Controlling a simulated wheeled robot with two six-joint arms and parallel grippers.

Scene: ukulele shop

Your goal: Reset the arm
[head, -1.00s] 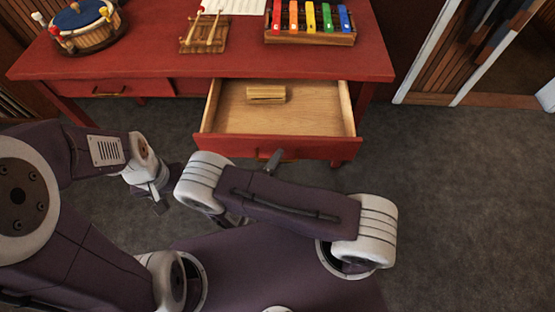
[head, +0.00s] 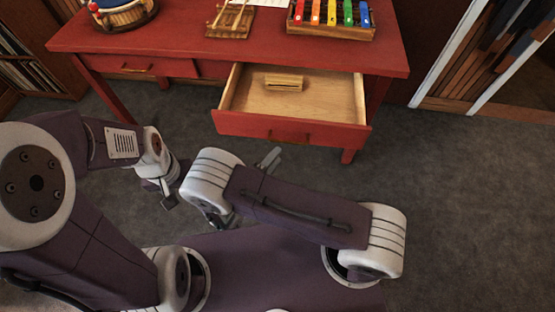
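My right arm comes in from the right and bends back toward the middle. Part of my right gripper (head: 268,160) shows past the arm's white joint, in front of the open drawer (head: 290,133) and apart from it over the floor. The rest of it is hidden by my own arm, so its opening is unclear. My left arm fills the left side. Its gripper (head: 170,194) hangs low over the floor beside the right arm's joint, too small and partly covered to judge its opening. I see nothing held in either gripper.
The red desk (head: 185,50) stands ahead with its drawer pulled out; a small wooden block (head: 284,83) lies inside. A colourful xylophone (head: 331,17), a wooden rack (head: 231,20) and a drum (head: 124,14) are on top. Grey carpet (head: 450,200) is clear at right.

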